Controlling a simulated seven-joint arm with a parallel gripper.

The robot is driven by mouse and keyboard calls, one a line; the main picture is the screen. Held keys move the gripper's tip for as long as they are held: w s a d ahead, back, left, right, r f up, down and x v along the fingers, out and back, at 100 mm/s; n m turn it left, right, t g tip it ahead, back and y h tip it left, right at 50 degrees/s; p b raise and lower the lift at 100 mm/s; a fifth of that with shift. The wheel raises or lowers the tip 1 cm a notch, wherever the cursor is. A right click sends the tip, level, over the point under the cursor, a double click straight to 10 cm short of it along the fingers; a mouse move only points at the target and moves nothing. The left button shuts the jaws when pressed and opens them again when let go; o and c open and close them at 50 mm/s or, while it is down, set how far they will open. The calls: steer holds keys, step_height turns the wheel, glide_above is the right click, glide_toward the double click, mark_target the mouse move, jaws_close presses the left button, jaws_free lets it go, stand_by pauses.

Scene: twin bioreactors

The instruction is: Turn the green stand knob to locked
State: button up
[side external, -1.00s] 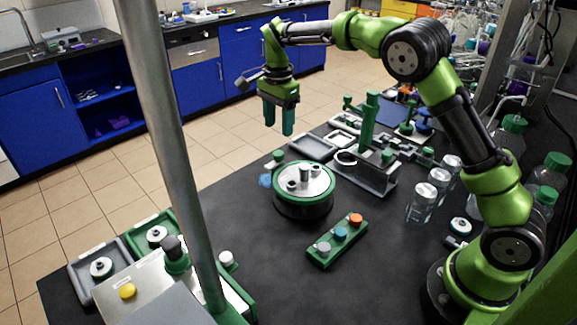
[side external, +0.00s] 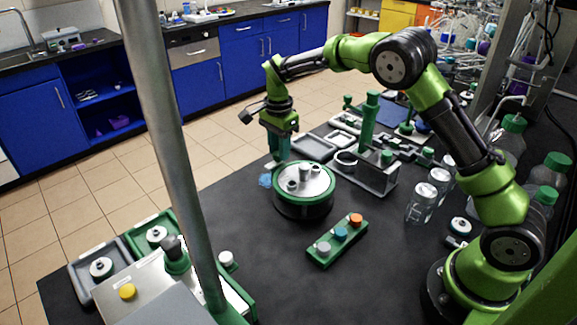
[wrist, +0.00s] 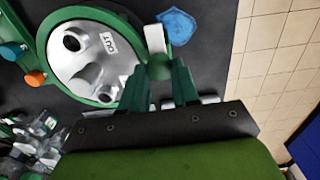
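The green stand knob (wrist: 159,67) is a small round green cap with a white bar (wrist: 155,38) beside it, at the rim of the round green-rimmed stand (wrist: 50,50). The stand (side external: 303,203) is in the middle of the table in the side view. My gripper (wrist: 160,75) is open, with one green finger on each side of the knob in the wrist view. I cannot tell whether the fingers touch it. In the side view my gripper (side external: 277,160) points down behind the stand, and its fingers mostly hide the knob.
A blue patch (wrist: 178,25) lies by the knob. A grey rack with a green post (side external: 375,178) stands to the right, and glass jars (side external: 421,203) beyond. The table's far edge is close behind my gripper.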

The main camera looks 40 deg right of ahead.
jaws_close()
steer(key=shift+n, duration=0.3)
steer(key=n, duration=0.7)
steer(key=shift+w+r, duration=0.1)
steer(key=shift+w, duration=0.05)
steer(key=n, duration=0.5)
steer(key=shift+a+n, duration=0.1)
steer(key=shift+n, duration=0.2)
steer(key=n, duration=0.4)
steer(key=shift+a+n, duration=0.1)
steer(key=shift+n, duration=0.2)
